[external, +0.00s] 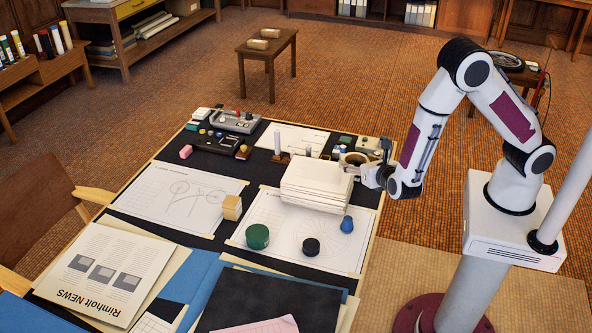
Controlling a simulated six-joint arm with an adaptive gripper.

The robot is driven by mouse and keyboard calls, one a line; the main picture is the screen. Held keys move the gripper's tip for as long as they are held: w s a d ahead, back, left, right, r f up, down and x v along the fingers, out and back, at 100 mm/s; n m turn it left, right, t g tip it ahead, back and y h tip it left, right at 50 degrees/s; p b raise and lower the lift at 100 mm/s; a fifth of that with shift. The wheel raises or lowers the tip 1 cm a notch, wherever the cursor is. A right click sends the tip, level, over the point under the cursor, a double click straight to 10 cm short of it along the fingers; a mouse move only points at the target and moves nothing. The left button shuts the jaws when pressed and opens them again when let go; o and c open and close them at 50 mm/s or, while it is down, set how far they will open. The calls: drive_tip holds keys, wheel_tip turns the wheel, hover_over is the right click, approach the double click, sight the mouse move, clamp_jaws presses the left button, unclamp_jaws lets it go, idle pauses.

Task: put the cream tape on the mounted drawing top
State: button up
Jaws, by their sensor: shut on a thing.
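My gripper (368,172) reaches in from the right and is shut on the tape; the fingers are small and partly hidden. Drawings lie on the dark board: one with circles and arcs at left (150,207), one in the middle right (265,218) partly covered by the stack, and a smaller one at the back (310,136). I cannot tell which is the mounted drawing of the task.
The white stack (315,183) stands left of my gripper. A green cylinder (257,237), a black disc (311,247), a blue knob (347,224) and a wooden block (232,207) stand on or beside the drawings. Small items crowd the back. The left drawing is mostly clear.

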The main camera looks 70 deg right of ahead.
drive_tip(key=w+a+f+n+t+y, duration=0.15)
drive_tip(key=a+n+t+y, duration=0.3)
drive_tip(key=a, duration=2.25)
wheel_tip(320, 180, up, 3)
drive_tip(key=n+y, duration=0.3)
drive_tip(key=n, duration=0.1)
hover_over(315, 312)
drive_tip(key=shift+f+t+y, duration=0.25)
drive_tip(key=shift+f, duration=0.05)
drive_tip(key=shift+f, duration=3.1)
drive_tip(key=shift+f, duration=0.1)
drive_tip(key=shift+f, duration=1.8)
